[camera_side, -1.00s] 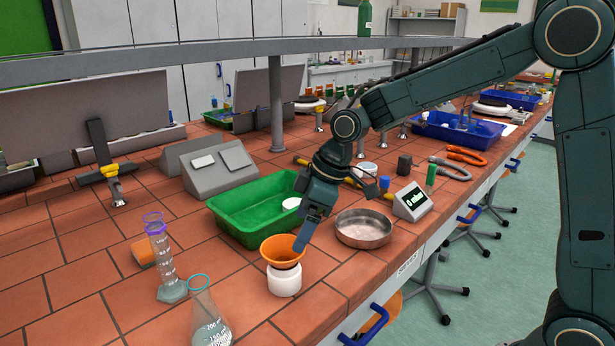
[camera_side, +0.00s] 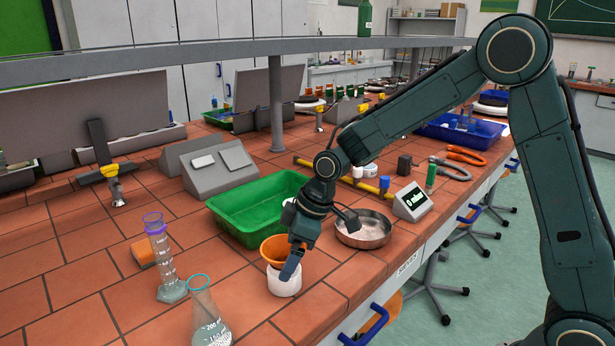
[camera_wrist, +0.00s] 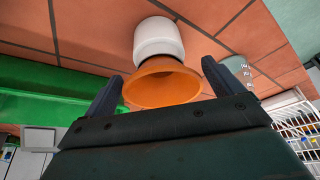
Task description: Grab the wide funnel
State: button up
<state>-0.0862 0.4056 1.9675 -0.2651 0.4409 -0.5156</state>
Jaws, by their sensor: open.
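The wide orange funnel (camera_side: 272,250) sits in the mouth of a white jar (camera_side: 284,284) on the tiled bench. My gripper (camera_side: 290,264) is low at the funnel in the side view and hides its right part. In the wrist view the funnel (camera_wrist: 162,82) lies between the two open fingers of my gripper (camera_wrist: 160,85), with a gap on each side. The white jar (camera_wrist: 158,38) shows beyond it. The fingers hold nothing.
A green tray (camera_side: 240,232) stands just behind the funnel. A round metal dish (camera_side: 366,238) and a scale (camera_side: 412,203) are to the right. A glass flask (camera_side: 206,316) and a measuring cylinder (camera_side: 168,278) stand to the left.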

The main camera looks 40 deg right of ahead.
aim_at(284, 260)
jog(key=shift+x, duration=1.35)
jog(key=shift+c, duration=0.2)
jog(key=c, duration=0.7)
